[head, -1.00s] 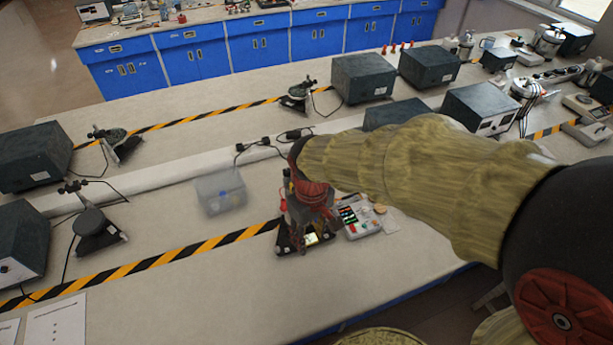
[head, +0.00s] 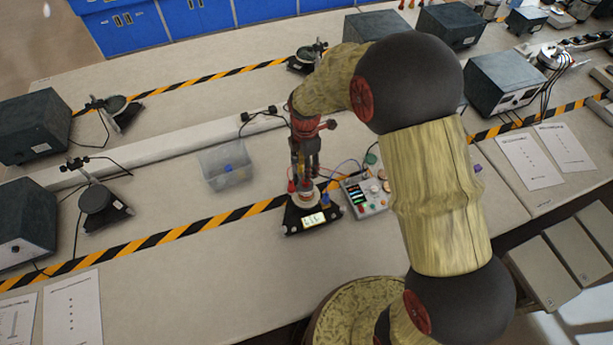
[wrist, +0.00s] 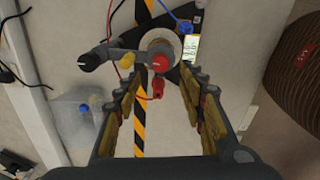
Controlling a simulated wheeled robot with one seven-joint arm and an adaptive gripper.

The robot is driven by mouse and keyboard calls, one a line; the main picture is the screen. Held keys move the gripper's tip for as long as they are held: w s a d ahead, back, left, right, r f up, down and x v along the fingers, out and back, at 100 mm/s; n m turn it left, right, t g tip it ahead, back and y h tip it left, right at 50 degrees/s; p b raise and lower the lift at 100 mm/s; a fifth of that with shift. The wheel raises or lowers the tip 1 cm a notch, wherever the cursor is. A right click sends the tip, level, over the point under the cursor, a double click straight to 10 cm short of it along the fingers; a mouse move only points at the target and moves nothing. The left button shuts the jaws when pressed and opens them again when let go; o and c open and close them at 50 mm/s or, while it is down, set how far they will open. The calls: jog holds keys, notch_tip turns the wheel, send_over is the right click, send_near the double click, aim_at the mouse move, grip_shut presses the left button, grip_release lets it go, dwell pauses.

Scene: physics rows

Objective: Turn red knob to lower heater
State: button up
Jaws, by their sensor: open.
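The heater device (head: 308,218) stands on the bench, with a dark base and a small lit screen; a pale round body rises from it. In the wrist view the red knob (wrist: 160,62) sits on the front of this round body (wrist: 162,45), near the picture's middle. A red plug (wrist: 158,88) is just below it. My gripper (head: 305,170) points down above the device. In the wrist view my gripper (wrist: 163,82) is open and empty, with a finger on each side of the knob's line. I cannot tell how far the fingertips are above the knob.
A control box (head: 366,196) with coloured buttons and wires stands right beside the heater. A clear plastic bin (head: 226,166) with a blue item is to the left. A dark arm (wrist: 98,58) sticks out left of the knob. Striped tape runs under the heater; bench in front is clear.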

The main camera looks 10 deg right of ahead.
notch_tip(320, 180, down, 7)
dwell(0.4)
jog(key=shift+c, duration=0.5)
grip_shut()
